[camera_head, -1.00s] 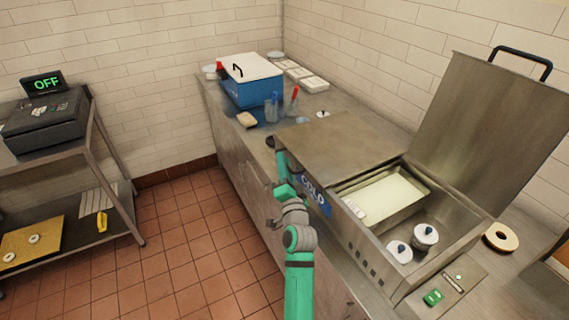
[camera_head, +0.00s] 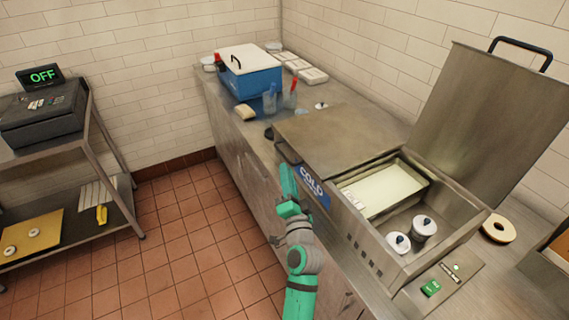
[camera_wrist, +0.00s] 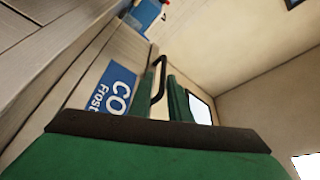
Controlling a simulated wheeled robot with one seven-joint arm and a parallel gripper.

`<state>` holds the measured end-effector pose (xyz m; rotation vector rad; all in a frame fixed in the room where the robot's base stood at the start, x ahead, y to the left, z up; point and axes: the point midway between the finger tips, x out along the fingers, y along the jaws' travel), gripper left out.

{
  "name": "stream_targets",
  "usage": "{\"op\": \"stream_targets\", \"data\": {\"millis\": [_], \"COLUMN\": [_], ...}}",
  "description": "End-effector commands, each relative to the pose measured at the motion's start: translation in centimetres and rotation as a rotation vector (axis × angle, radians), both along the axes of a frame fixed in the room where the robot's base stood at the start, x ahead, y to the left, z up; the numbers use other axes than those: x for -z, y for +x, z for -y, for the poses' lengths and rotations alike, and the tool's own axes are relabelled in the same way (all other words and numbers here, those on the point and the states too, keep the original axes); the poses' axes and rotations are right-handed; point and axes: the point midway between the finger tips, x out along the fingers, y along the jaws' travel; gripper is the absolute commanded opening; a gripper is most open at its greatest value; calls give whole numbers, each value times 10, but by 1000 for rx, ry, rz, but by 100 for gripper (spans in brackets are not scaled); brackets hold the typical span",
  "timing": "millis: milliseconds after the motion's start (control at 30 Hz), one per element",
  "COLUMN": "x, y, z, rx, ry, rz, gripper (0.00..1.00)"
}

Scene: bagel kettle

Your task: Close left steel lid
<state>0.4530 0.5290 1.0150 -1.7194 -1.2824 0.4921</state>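The left steel lid (camera_head: 345,137) lies flat over the left part of the steel cold unit in the head view. Its dark handle (camera_head: 287,151) shows at the front edge, and the black handle also shows in the wrist view (camera_wrist: 161,80). My gripper (camera_head: 288,178) is in front of the unit, beside the blue COLD label and just below the handle. In the wrist view its green fingers (camera_wrist: 157,103) look apart, with the handle seen beyond the gap. It holds nothing that I can see. Whether it touches the unit is unclear.
The right steel lid (camera_head: 485,125) stands open. Below it are a pale tray (camera_head: 385,190) and two white-lidded containers (camera_head: 410,236). A blue cooler (camera_head: 252,82) and cups stand at the counter's far end. The tiled floor (camera_head: 190,230) on the left is clear.

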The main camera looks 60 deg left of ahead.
Motion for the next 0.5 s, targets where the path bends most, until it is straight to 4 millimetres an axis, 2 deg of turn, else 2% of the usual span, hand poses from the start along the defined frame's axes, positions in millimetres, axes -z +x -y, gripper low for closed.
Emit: {"op": "stream_targets", "data": {"millis": [33, 200, 500], "x": [1, 5, 5], "y": [-3, -10, -13], "z": [8, 22, 29], "rx": [3, 0, -1], "ry": [1, 0, 1], "rz": [0, -1, 3], "gripper": [17, 17, 17]}}
